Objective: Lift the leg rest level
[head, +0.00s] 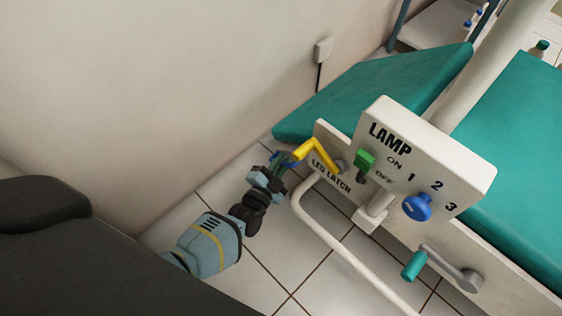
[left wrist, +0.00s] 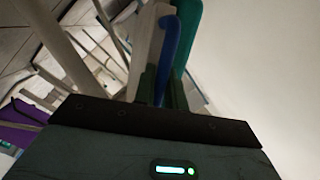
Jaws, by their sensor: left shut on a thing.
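The leg rest (head: 385,92) is a long teal pad beside the wall in the head view; its teal edge also shows in the left wrist view (left wrist: 187,38). I cannot tell its exact tilt. My left gripper (head: 281,162) is at its near end and shut on a blue bar, whose lower end is between the green fingers in the left wrist view (left wrist: 170,55). In the head view the fingers mostly hide this bar. A bent yellow lever (head: 318,148), on a plate marked LEG LATCH (head: 330,173), is close beside the gripper. My right gripper is out of view.
A white panel marked LAMP (head: 428,150) has a green switch (head: 364,160) and a blue knob (head: 417,207). A white tube (head: 350,262) and a teal-handled crank (head: 414,266) are below. The teal seat pad (head: 520,150) is right; tiled floor (head: 262,285) lies open.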

